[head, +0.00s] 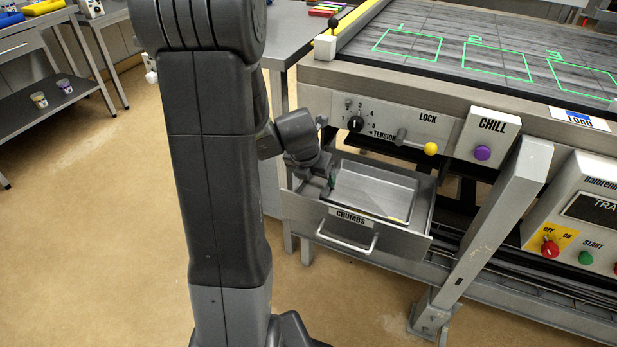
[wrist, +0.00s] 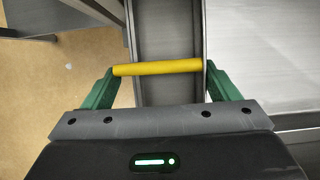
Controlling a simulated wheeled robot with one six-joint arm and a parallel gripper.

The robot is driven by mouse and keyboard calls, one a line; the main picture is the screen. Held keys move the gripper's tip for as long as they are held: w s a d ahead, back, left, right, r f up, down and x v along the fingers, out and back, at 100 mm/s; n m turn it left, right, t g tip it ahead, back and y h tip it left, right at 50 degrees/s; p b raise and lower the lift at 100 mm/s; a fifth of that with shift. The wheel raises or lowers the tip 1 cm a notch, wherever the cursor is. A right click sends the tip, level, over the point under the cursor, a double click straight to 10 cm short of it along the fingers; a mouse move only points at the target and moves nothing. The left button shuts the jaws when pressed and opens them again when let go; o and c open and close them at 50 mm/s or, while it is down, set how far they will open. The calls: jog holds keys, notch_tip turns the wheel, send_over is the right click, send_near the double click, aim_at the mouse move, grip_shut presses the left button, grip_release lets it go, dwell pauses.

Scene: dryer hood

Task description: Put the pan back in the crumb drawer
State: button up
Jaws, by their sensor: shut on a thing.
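The grey metal pan (head: 372,192) lies within the pulled-out crumb drawer (head: 404,243), which is labelled CRUMBS and has a bar handle on its front. A yellow strip shows near the pan's front right corner. My gripper (head: 331,182) is at the left side of the pan, low over the drawer. In the wrist view its green fingers (wrist: 160,82) close on the two ends of a yellow grip bar (wrist: 158,67). The pale pan surface (wrist: 258,50) lies right of the bar. Whether the pan rests fully on the drawer floor is hard to tell.
Above the drawer are the tension knob (head: 356,124), the yellow-tipped lock lever (head: 430,148) and the CHILL box (head: 489,138). A slanted metal post (head: 497,230) stands right of the drawer. The floor (head: 120,230) at left is clear.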

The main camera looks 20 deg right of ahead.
jog(key=o, duration=1.1)
jog(key=shift+c, duration=0.2)
jog(key=p+v, duration=0.4)
jog(key=v, duration=0.8)
jog(key=shift+d+r, duration=0.1)
